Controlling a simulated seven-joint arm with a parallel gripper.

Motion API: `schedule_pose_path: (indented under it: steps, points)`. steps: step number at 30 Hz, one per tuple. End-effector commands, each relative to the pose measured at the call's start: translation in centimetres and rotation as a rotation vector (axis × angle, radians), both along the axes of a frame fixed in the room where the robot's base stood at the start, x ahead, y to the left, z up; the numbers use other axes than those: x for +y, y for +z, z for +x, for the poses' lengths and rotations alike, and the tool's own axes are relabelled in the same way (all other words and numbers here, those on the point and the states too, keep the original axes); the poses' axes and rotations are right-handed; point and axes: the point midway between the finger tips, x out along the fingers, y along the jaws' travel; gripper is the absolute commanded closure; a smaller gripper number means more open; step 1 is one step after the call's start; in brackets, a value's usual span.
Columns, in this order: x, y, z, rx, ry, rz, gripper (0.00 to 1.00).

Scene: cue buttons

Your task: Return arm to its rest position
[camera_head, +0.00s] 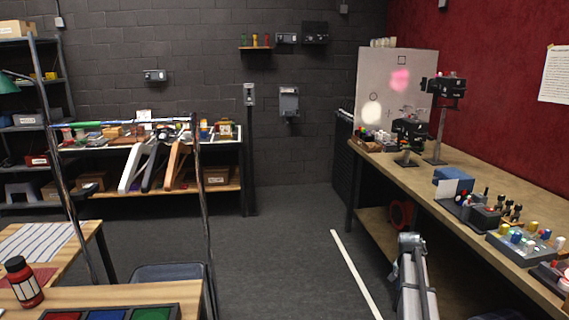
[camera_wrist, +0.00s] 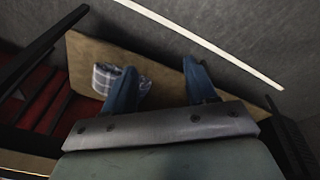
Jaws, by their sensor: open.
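My gripper (camera_wrist: 160,75) shows in the wrist view as two blue fingers standing well apart beyond a grey bolted plate. Nothing is between the fingers, so it is open and empty. It points toward a brown wooden surface (camera_wrist: 165,62), and I cannot tell how far away that is. In the head view, a grey part of my arm (camera_head: 412,270) rises from the bottom edge, left of the right-hand workbench (camera_head: 450,180). I cannot make out my gripper's fingers in that view.
A checked cloth (camera_wrist: 105,78) lies on the wooden surface near the left finger. The right workbench carries button boxes (camera_head: 525,242) and a blue box (camera_head: 453,176). A red bottle (camera_head: 24,282) and a colored-button panel (camera_head: 128,314) are at the bottom left. Middle floor (camera_head: 280,240) is clear.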

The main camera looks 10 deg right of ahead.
Motion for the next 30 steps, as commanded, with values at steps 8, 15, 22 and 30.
schedule_pose_path:
  steps: [8, 15, 22, 30]
  points:
    - [15.6, -7.1, -2.7, 0.042, 0.336, 0.063, 0.43]
    - [26.7, -11.6, -7.2, 0.076, 0.608, 0.111, 0.43]
    - [33.3, -14.1, -11.3, 0.097, 0.793, 0.143, 0.43]
    - [37.6, -16.2, -15.2, 0.123, 0.93, 0.17, 0.43]
